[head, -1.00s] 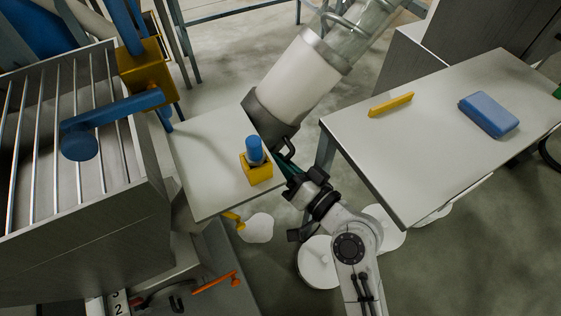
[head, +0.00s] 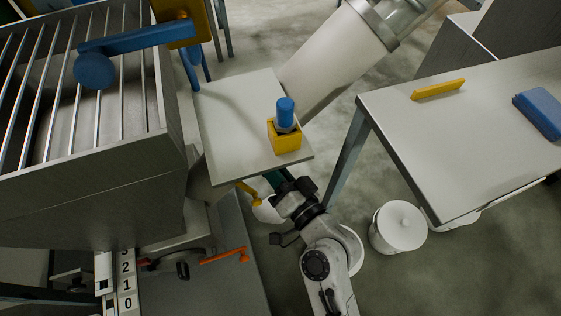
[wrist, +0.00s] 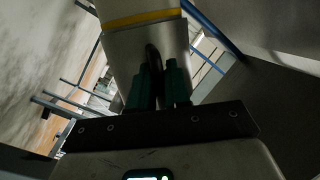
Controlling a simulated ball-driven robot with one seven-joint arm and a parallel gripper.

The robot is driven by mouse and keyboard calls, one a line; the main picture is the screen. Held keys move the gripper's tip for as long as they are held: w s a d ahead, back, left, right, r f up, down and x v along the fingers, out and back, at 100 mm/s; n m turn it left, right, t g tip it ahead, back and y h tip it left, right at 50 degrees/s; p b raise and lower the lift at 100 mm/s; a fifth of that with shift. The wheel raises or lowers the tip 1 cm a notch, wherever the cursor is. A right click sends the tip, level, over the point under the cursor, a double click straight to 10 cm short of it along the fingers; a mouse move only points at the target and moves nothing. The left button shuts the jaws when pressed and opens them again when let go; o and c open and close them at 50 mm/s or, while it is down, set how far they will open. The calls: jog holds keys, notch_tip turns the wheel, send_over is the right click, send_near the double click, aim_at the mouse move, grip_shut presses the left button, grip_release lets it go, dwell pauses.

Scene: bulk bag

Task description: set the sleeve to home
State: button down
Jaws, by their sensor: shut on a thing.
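In the wrist view a grey metal sleeve (wrist: 145,55) hangs around a pale tube (wrist: 125,8), with a yellow band (wrist: 140,20) just above it. The green fingers of my gripper (wrist: 162,85) are shut on the dark handle (wrist: 153,60) on the sleeve's near side. In the head view my gripper (head: 280,179) is low, just below the near edge of the small pale table. The thick white tube (head: 335,65) slants down behind that table. Its lower end and the sleeve are hidden there.
A yellow block with a blue knob (head: 286,112) stands on the small table (head: 235,115). A barred grey hopper (head: 90,200) is at left, with a numbered scale (head: 127,285) and an orange lever (head: 225,256) below. A larger table (head: 450,135) is at right.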

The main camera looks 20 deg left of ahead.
jog(key=shift+f, duration=0.1)
jog(key=c, duration=1.2)
grip_release()
jog(key=v, duration=1.1)
